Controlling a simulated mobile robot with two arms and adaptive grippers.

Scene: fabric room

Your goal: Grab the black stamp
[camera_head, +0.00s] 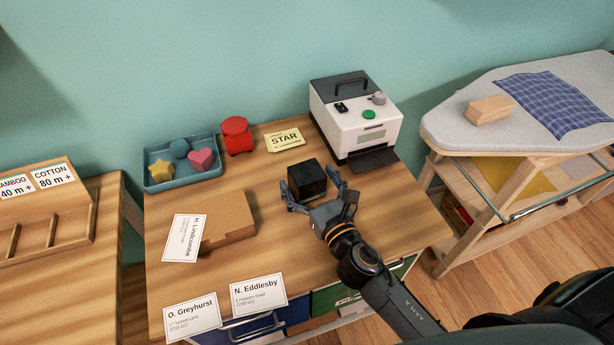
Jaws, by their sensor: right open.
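The black stamp (307,180), a dark block with a flat top, stands on the wooden table (390,225), right of the middle. My right gripper (314,194) is open just in front of it. One finger is near the block's left front corner and the other is by its right side. I cannot tell whether the fingers touch it. The arm comes in from the lower right. My left gripper is not in view.
A white machine (357,118) stands behind the stamp. A red object (236,135), a yellow STAR card (285,140) and a blue tray (183,182) with shapes are at the back left. A wooden block (230,220) and name cards lie left. An ironing board (455,130) is right.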

